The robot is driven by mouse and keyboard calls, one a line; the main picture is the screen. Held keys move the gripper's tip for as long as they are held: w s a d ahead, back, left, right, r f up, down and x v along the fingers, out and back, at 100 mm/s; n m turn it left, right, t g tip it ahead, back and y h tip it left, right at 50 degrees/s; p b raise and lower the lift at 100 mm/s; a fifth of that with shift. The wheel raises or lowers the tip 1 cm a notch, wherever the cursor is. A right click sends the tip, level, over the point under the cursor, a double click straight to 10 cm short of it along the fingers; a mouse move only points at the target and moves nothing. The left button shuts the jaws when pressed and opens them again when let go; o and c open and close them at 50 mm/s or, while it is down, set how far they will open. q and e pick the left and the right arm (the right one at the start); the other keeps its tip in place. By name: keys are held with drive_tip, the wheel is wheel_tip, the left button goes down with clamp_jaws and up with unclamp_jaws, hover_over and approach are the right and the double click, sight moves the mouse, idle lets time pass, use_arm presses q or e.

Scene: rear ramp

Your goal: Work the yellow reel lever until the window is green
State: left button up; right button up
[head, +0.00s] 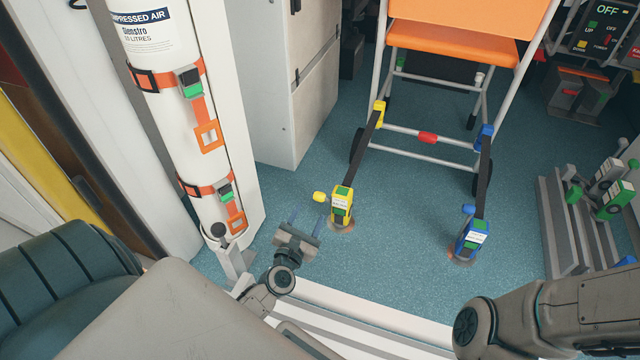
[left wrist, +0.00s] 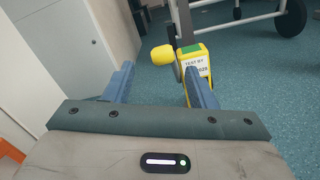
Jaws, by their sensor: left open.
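The yellow reel (head: 341,208) stands on the floor at the foot of the orange chair, with a dark strap running up from it. Its lever ends in a yellow knob (head: 319,197) on the left side. A white label and green patches show on the reel; I cannot tell which patch is the window. My left gripper (head: 305,219) is open and empty, just short of the knob. In the left wrist view the knob (left wrist: 162,55) appears between and beyond the open fingers (left wrist: 158,72), apparently untouched. The reel (left wrist: 196,66) is partly hidden by the right finger. My right gripper is out of view.
A blue reel (head: 471,238) stands to the right, strapped to the orange chair (head: 450,48). A strapped white cylinder (head: 165,90) and a white cabinet (head: 292,80) are at left. Blue floor (head: 400,250) lies clear between the reels.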

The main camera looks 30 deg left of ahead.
sight(324, 199)
use_arm(q)
drive_tip(key=w+a+n, duration=0.2)
drive_tip(key=w+n, duration=0.2)
drive_tip(key=w, duration=0.6)
drive_tip(key=shift+w+a+r+b, duration=0.2)
drive_tip(key=shift+w+b, duration=0.15)
drive_tip(key=shift+w, duration=0.05)
clamp_jaws()
